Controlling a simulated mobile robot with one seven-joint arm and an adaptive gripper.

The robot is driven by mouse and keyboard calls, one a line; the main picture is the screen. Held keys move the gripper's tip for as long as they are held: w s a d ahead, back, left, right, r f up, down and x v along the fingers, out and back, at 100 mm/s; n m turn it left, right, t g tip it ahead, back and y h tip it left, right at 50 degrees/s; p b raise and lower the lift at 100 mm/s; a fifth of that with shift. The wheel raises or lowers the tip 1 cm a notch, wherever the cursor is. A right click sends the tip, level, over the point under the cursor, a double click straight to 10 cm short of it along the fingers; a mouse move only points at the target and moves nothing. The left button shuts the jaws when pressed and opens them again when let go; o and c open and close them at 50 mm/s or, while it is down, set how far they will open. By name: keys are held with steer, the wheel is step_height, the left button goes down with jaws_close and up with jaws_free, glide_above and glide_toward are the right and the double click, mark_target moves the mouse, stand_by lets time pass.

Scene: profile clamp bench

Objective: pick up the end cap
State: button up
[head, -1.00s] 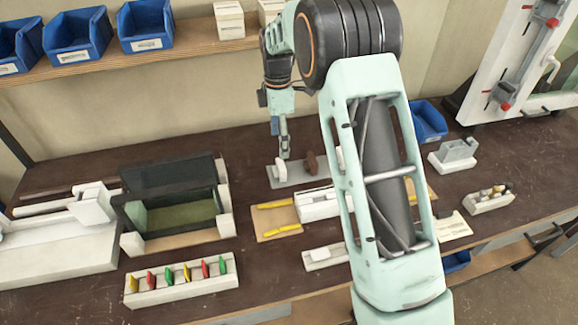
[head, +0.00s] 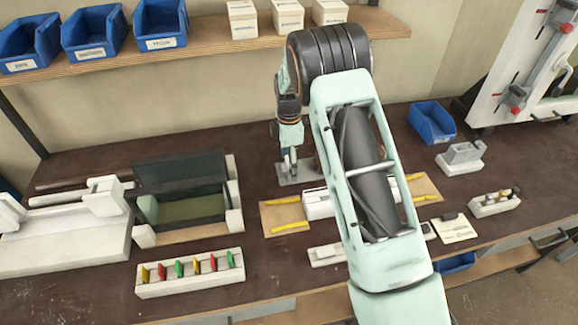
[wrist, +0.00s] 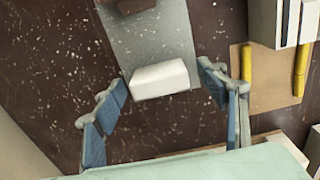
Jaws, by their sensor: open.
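A white block with rounded edges, likely the end cap (wrist: 160,79), sits at the near end of a grey plate (wrist: 153,37). In the wrist view it lies between the spread fingers of my gripper (wrist: 164,80), with a gap on each side. The gripper is open and holds nothing. In the head view my gripper (head: 289,166) is low over the grey plate (head: 290,182), and the block is hidden or cannot be made out behind it.
A brown piece (wrist: 135,5) is on the plate's far end. To the right is a tan board (wrist: 262,80) with yellow strips (wrist: 302,68). In the head view, a dark box-like fixture (head: 190,205) and a rack of coloured tabs (head: 190,273) stand left.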

steer(key=c, duration=1.1)
steer(key=shift+r, duration=0.15)
